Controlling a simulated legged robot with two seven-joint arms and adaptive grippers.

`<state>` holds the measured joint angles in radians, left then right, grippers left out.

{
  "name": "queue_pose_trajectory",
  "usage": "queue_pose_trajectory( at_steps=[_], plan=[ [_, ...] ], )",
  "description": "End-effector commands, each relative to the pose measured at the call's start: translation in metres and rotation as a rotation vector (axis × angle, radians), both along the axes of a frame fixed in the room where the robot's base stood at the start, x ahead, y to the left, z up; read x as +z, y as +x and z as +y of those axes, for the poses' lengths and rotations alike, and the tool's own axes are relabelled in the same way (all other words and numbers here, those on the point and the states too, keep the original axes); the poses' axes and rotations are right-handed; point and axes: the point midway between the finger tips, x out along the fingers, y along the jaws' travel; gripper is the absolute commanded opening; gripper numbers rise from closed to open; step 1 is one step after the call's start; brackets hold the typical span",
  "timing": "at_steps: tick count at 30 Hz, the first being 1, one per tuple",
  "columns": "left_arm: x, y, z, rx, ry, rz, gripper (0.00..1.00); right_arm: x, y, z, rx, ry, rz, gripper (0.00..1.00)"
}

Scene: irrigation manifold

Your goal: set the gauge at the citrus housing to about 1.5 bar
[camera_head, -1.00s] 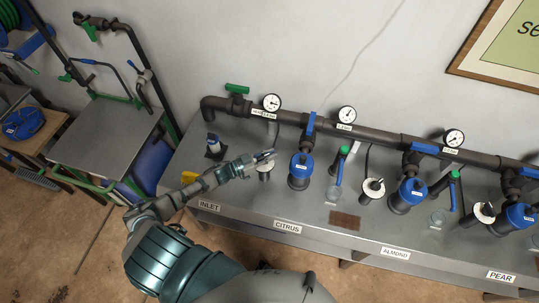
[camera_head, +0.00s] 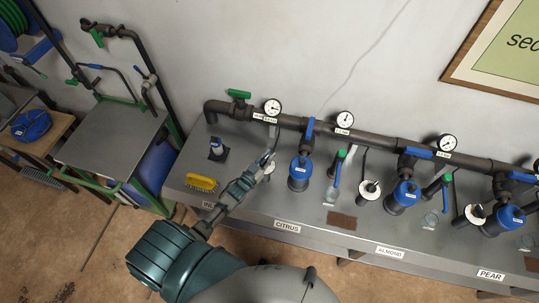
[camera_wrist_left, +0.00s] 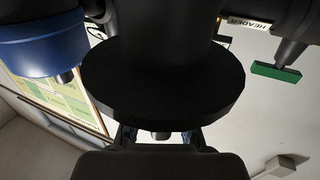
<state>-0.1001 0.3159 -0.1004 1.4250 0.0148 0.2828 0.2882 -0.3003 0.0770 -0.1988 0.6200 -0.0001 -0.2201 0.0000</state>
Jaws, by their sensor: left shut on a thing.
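The citrus housing (camera_head: 299,175) is a dark canister with a blue cap, behind the CITRUS label (camera_head: 287,226). To its left is a pale round regulator disc (camera_head: 269,169), partly covered by my left gripper (camera_head: 271,156). The gripper is shut on the regulator knob, which it mostly hides. In the left wrist view a large dark disc (camera_wrist_left: 165,90) fills the middle, with the finger ends below it. The nearest white gauge (camera_head: 272,107) sits above on the pipe; its needle is too small to read. My right gripper is not in view.
A dark pipe (camera_head: 375,136) with blue-handled valves and more gauges runs along the wall. The almond housing (camera_head: 405,195) and its regulator (camera_head: 369,191) stand to the right. A yellow brush (camera_head: 201,183) lies left of my arm. A green valve handle (camera_head: 238,94) is at upper left.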

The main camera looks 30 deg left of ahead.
Motion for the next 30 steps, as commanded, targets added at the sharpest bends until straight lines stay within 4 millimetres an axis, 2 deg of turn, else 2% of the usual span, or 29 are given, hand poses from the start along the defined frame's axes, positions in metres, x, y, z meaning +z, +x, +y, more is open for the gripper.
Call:
queue_pose_trajectory(
  at_steps=[9,25,26,27,28,30],
  plan=[
    [-0.0052,-0.0021,0.0023,0.127,-0.001,0.011,0.0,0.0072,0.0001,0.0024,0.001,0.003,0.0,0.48],
    [-0.0055,-0.0019,0.0036,0.151,0.002,0.011,0.0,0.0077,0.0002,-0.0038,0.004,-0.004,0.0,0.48],
    [-0.0054,-0.0018,0.0036,0.151,0.002,0.011,0.22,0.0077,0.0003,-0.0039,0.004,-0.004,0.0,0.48],
    [-0.0052,-0.0018,0.0037,0.151,0.002,0.01,0.32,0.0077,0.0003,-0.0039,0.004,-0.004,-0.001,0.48],
    [-0.005,-0.0017,0.0038,0.151,0.002,0.01,0.39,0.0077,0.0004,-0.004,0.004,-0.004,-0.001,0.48],
    [-0.0042,-0.0013,0.0038,0.151,0.001,0.008,0.41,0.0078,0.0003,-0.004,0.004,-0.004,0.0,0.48]
  ],
)
